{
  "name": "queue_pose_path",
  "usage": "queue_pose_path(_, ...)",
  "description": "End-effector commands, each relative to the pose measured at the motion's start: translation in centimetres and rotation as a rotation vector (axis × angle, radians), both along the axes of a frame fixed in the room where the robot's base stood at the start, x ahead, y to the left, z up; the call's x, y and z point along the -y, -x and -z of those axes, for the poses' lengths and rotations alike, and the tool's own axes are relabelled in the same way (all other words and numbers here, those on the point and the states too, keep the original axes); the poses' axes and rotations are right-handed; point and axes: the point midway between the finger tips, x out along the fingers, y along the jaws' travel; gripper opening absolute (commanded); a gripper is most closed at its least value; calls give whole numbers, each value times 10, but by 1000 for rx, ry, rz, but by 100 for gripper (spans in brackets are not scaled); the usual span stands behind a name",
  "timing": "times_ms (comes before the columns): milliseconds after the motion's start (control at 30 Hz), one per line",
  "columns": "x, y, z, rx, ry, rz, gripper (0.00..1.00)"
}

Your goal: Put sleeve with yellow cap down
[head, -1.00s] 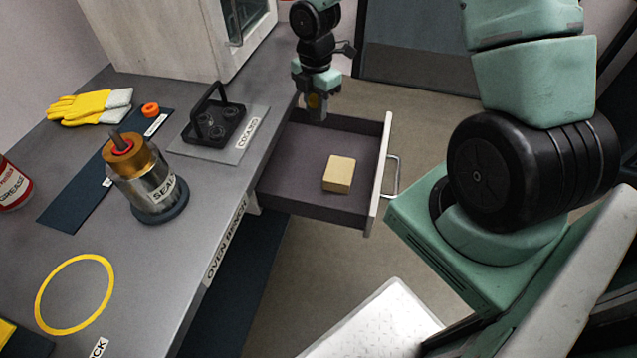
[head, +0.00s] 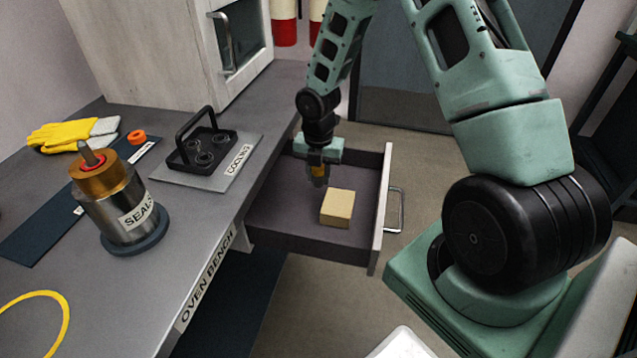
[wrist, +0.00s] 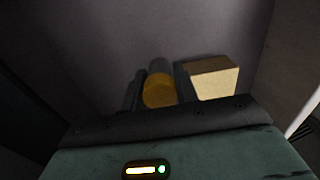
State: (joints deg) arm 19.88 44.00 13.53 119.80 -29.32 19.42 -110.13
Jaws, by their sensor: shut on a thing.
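The sleeve with the yellow cap (wrist: 159,90) is between the fingers of my gripper (wrist: 160,92) in the wrist view, its yellow end toward the camera and its grey body pointing away. In the head view, my gripper (head: 319,172) is low inside the open drawer (head: 268,215), shut on the sleeve (head: 318,172). The sleeve looks upright there. Whether its lower end touches the drawer floor I cannot tell.
A tan block (head: 337,208) lies in the drawer, just right of my gripper. The front drawer floor is clear. On the bench stand a black rack (head: 205,148) on a grey plate, a metal seal device (head: 118,210) and yellow gloves (head: 70,135).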

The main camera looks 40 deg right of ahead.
Motion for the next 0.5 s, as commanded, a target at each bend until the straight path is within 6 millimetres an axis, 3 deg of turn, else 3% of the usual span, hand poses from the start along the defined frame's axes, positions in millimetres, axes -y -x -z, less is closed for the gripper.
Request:
queue_pose_path(133,0,0,23,-1,0,-1,0)
queue_pose_path(500,0,0,26,-1,0,1,0)
